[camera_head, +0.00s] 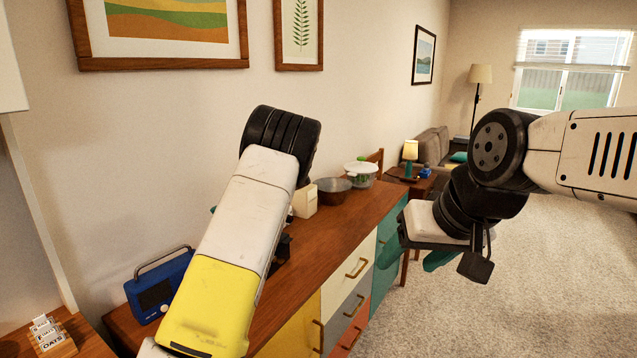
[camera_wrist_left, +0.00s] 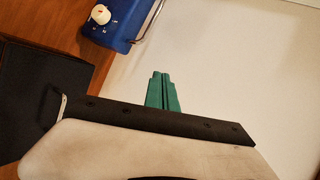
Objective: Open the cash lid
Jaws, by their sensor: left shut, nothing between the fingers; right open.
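No cash lid can be clearly made out. A flat black panel (camera_wrist_left: 35,105) lies at the left of the left wrist view beside the brown wood; I cannot tell whether it is the cash box. My left gripper (camera_wrist_left: 162,92) is shut and empty, its green fingers together in front of the pale wall. In the head view my left arm hides most of it; only a green fingertip (camera_head: 212,209) shows. My right gripper (camera_head: 413,258) is open and empty, in front of the hutch's far end.
A blue radio (camera_head: 160,285) stands on the wooden hutch top (camera_head: 345,228); it also shows in the left wrist view (camera_wrist_left: 122,22). A cream box (camera_head: 305,201), a metal bowl (camera_head: 333,191) and a white pot (camera_head: 360,173) stand farther back. Carpet at right is clear.

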